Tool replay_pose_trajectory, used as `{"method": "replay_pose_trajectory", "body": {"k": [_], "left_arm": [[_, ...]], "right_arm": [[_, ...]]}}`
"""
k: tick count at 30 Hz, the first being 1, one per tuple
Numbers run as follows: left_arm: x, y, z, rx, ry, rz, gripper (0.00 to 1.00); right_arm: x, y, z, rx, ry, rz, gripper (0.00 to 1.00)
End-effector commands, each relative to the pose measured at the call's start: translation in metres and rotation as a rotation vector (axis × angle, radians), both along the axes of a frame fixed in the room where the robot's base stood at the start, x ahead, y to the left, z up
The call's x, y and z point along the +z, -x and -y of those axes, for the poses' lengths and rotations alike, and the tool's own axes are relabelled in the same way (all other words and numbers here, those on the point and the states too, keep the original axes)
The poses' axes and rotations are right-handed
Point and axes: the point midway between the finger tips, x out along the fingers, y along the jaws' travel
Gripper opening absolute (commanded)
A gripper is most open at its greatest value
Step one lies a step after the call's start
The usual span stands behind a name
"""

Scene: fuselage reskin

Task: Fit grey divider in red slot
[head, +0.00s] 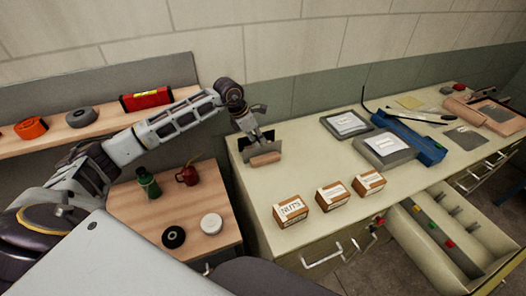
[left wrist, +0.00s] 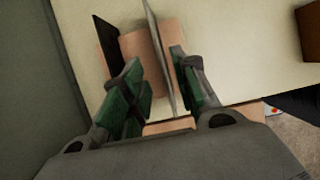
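A thin grey divider (left wrist: 160,55) stands upright in a wooden block (left wrist: 140,45), beside a black panel (left wrist: 106,42). In the head view the block (head: 265,159) is at the left end of the cream worktop. My left gripper (left wrist: 157,82) is open, with its green-padded fingers on either side of the grey divider. The divider is close to the right finger; whether they touch I cannot tell. In the head view the left gripper (head: 258,138) is just over the block. The red slot mark (head: 449,244) shows inside the open drawer (head: 490,262). My right gripper is not in view.
Several labelled boxes, one reading NUTS (head: 291,209), stand along the worktop's front edge. A blue tool (head: 415,142) and grey trays (head: 383,147) lie farther right. The low wooden table (head: 205,240) holds a green bottle (head: 147,183) and red mug (head: 187,175).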

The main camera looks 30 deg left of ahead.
Motion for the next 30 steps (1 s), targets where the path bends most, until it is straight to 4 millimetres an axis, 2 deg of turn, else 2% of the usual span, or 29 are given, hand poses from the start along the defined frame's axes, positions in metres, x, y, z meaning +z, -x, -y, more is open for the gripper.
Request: {"method": "replay_pose_trajectory", "body": {"k": [17,30], "left_arm": [[-0.009,-0.003,0.003,0.000,0.001,-0.001,0.29],[-0.044,-0.015,0.016,0.001,0.001,-0.001,0.29]], "right_arm": [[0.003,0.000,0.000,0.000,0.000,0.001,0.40],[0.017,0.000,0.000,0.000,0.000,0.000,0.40]]}}
